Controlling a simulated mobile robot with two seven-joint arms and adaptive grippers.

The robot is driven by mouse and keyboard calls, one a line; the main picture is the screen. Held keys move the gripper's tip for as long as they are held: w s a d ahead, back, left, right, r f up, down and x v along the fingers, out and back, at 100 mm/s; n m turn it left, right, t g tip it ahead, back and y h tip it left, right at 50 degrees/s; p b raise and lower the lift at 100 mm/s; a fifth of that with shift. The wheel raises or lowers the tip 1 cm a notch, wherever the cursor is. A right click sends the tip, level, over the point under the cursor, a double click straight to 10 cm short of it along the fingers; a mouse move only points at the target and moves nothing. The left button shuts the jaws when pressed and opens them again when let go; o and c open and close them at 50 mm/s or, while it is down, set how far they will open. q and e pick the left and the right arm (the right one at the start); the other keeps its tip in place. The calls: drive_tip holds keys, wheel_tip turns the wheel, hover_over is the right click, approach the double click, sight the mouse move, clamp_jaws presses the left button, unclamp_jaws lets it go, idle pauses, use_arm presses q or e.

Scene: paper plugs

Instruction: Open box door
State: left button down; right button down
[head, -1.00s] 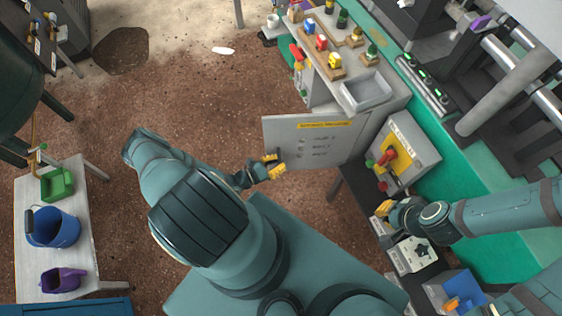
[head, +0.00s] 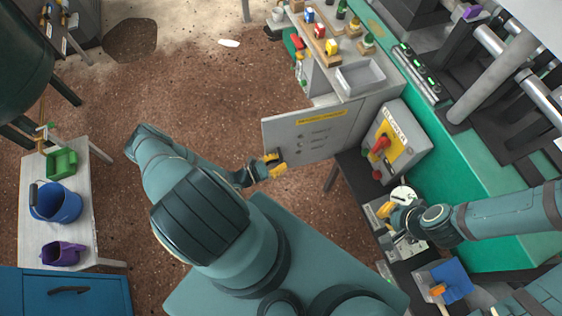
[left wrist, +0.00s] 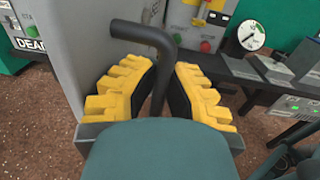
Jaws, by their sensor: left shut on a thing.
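The grey box door (head: 312,132), with a yellow label strip and small markings, stands swung out from the grey box (head: 375,92). My left gripper (head: 273,166) is at the door's free edge. In the left wrist view its yellow-padded fingers (left wrist: 165,95) are shut around the dark bent door handle (left wrist: 150,36), beside the grey door panel (left wrist: 82,45). The handle is mostly hidden in the head view. My right gripper (head: 384,209) is over the dark bench at the right, apart from the door. Its finger opening is unclear.
A grey panel with a red lever (head: 380,146) stands right of the door. A grey tray (head: 361,76) and several coloured plugs sit on top. A white table (head: 38,238) with a blue bucket (head: 55,203) is at far left.

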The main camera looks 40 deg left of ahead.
use_arm(q)
drive_tip(key=shift+s+f, duration=0.1)
drive_tip(key=shift+s, duration=0.05)
drive_tip(key=c, duration=1)
unclamp_jaws()
drive_tip(key=v, duration=1.2)
